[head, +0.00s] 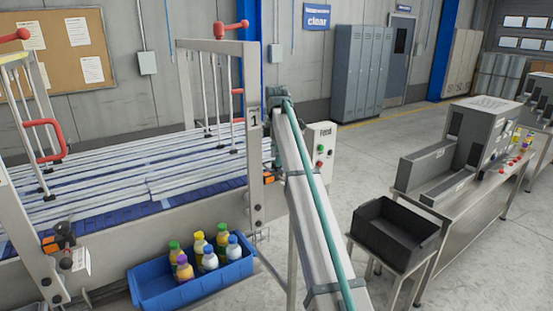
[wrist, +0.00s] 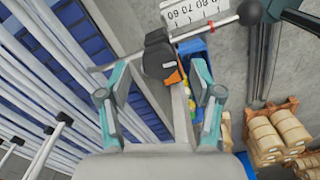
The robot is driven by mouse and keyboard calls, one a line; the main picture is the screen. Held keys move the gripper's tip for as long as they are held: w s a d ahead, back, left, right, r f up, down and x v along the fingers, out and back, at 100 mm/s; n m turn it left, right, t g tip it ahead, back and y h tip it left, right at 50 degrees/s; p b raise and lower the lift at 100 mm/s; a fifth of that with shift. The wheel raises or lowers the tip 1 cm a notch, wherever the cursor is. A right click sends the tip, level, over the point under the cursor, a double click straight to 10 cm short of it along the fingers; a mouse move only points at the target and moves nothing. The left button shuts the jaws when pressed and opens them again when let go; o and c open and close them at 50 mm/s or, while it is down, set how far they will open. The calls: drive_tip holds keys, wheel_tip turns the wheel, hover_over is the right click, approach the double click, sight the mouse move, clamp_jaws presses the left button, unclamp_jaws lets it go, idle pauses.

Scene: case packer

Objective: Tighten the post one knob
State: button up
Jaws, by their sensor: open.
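The post (head: 254,125) carrying a label with a 1 stands at the right end of the conveyor in the head view. A small black and orange fitting (head: 268,178) sits on its side. In the wrist view, a black knob-like part (wrist: 159,56) with an orange edge lies ahead of my gripper, beside a white numbered scale (wrist: 190,12). My gripper (wrist: 160,72) is open, its teal fingers apart on either side of the line to that part. Nothing is seen held. Contact with the knob cannot be told.
A blue crate (head: 190,292) of bottles stands below the conveyor rails (head: 110,180). A rod with a black ball end (wrist: 249,12) crosses near the knob in the wrist view. A black bin (head: 395,235) and a bench stand right, with open floor behind.

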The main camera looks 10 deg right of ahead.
drive_tip(key=shift+f, duration=0.9)
drive_tip(key=c, duration=1.1)
drive_tip(key=shift+c, duration=0.2)
